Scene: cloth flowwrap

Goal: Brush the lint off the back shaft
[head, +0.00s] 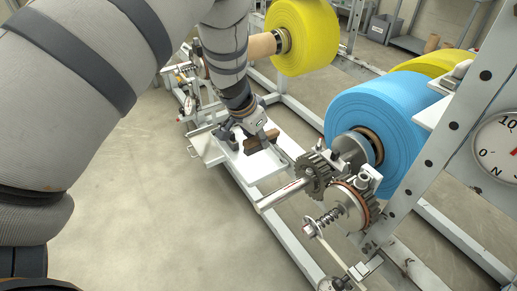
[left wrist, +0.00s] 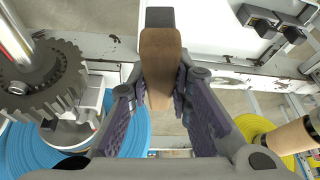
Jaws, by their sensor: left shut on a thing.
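My left gripper (head: 257,130) is shut on a brown wooden brush (left wrist: 160,60) with a dark end, seen close between the purple-padded fingers in the left wrist view. Part of the brush (head: 264,143) shows below the fingers in the head view, over the white tray. A far shaft end (head: 181,68) shows at the back left of the frame, apart from the gripper. A nearer metal shaft (head: 284,194) with red marks sticks out beside a toothed gear (head: 314,176). Lint is too small to tell on either shaft. My right gripper is not in view.
A white tray (head: 265,170) is fixed to the machine's frame. A blue roll (head: 375,115) and a yellow roll (head: 303,35) stand to the right and behind. A dial (head: 497,145) is at the right edge. The floor at the left (head: 140,200) is clear.

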